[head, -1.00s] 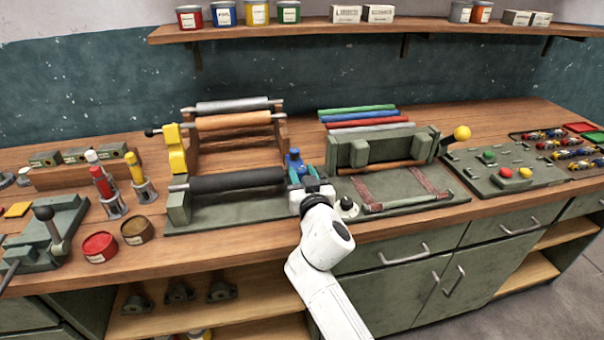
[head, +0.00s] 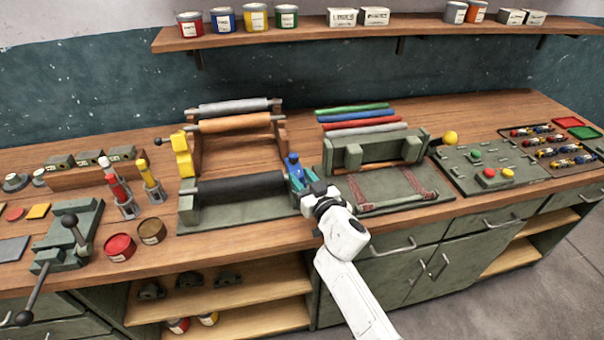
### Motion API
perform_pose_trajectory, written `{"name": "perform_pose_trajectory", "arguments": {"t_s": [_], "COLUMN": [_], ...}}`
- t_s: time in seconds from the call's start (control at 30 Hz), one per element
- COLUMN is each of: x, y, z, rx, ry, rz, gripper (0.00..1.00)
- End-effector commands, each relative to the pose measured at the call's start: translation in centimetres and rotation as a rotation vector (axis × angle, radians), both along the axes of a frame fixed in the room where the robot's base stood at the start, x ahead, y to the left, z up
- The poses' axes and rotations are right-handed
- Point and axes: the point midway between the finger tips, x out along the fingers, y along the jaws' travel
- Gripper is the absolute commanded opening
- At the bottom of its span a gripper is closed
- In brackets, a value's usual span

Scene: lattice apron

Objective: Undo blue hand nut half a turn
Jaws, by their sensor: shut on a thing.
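The blue hand nut (head: 293,163) stands at the right end of the roller stand (head: 190,218), above a teal part. My gripper (head: 305,190) is at this right end, close against the blue and teal parts. Its fingers are small here and partly hidden by my wrist. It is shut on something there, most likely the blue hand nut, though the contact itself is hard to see. The black roller (head: 240,187) lies across the stand to the left of my gripper.
A green-grey frame with a flat bed (head: 385,190) stands close to the right of my gripper. A yellow bracket (head: 182,157) is at the stand's left end. Red and brown tins (head: 120,247) sit at the front left. A shelf (head: 350,32) runs above the bench.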

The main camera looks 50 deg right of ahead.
Motion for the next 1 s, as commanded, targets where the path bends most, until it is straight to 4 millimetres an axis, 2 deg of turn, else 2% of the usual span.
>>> {"name": "perform_pose_trajectory", "arguments": {"t_s": [0.23, 0.27, 0.5, 0.8, 1.0], "x": [-0.2, -0.2, -0.1, -0.4, -2.8], "y": [-0.1, -0.1, 0.0, 0.1, 0.9], "z": [-0.4, -0.4, -0.3, -0.3, -0.3], "rx": [0.002, 0.002, 0.002, 0.001, 0.002], "ry": [0.006, 0.006, 0.005, 0.004, 0.006], "rz": [-0.004, -0.004, -0.002, -0.001, -0.001], "gripper": [0.06, 0.39, 0.62, 0.62, 0.62]}}
